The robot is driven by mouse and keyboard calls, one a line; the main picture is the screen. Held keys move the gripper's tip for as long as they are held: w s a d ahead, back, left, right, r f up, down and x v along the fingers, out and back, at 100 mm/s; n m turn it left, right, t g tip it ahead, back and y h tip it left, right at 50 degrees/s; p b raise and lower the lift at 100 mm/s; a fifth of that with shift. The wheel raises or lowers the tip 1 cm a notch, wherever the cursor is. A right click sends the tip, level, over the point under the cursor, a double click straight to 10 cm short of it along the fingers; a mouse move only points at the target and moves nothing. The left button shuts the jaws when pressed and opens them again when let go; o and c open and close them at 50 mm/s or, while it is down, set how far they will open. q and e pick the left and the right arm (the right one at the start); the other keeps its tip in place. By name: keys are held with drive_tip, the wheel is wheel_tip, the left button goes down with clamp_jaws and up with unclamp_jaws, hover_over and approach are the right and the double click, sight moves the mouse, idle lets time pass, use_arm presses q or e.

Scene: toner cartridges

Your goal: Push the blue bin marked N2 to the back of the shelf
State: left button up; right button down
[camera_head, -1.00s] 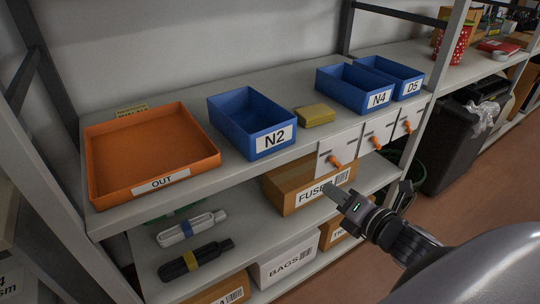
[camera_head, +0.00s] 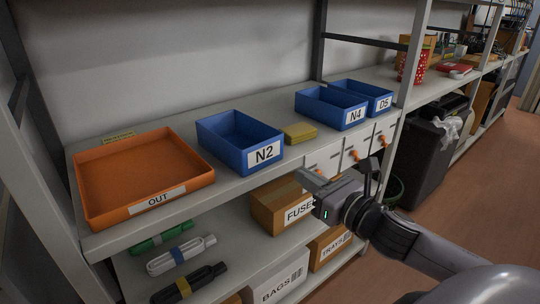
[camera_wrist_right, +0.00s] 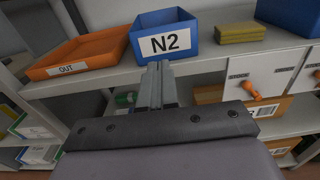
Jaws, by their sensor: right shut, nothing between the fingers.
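The blue bin marked N2 (camera_head: 238,138) stands upright and open-topped on the upper shelf (camera_head: 245,187), its label facing the front. It looks empty in the head view, and there is bare shelf behind it. My right gripper (camera_head: 306,178) is shut and empty, in front of the shelf edge and to the right of the bin in the head view. In the right wrist view the shut fingers (camera_wrist_right: 157,84) point toward the front of the N2 bin (camera_wrist_right: 165,33), apart from it as far as I can tell. My left gripper is not in view.
An orange OUT tray (camera_head: 146,203) sits left of the bin. A yellow block (camera_head: 299,132) lies to its right, then blue bins N4 (camera_head: 331,107) and D5 (camera_head: 364,94). Drawers with orange handles (camera_head: 355,155) hang under the shelf. A FUSES box (camera_head: 283,208) stands below.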

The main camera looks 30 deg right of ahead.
sight(262, 149)
use_arm(q)
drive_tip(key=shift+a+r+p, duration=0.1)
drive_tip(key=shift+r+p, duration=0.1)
drive_tip(key=shift+p, duration=0.25)
use_arm(e)
drive_tip(key=shift+w+a, duration=0.15)
drive_tip(key=shift+w, duration=1.85)
drive_tip(key=shift+w+a, duration=0.2)
drive_tip(key=shift+w, duration=1.75)
drive_tip(key=shift+w+a, duration=0.15)
drive_tip(key=shift+w, duration=1.85)
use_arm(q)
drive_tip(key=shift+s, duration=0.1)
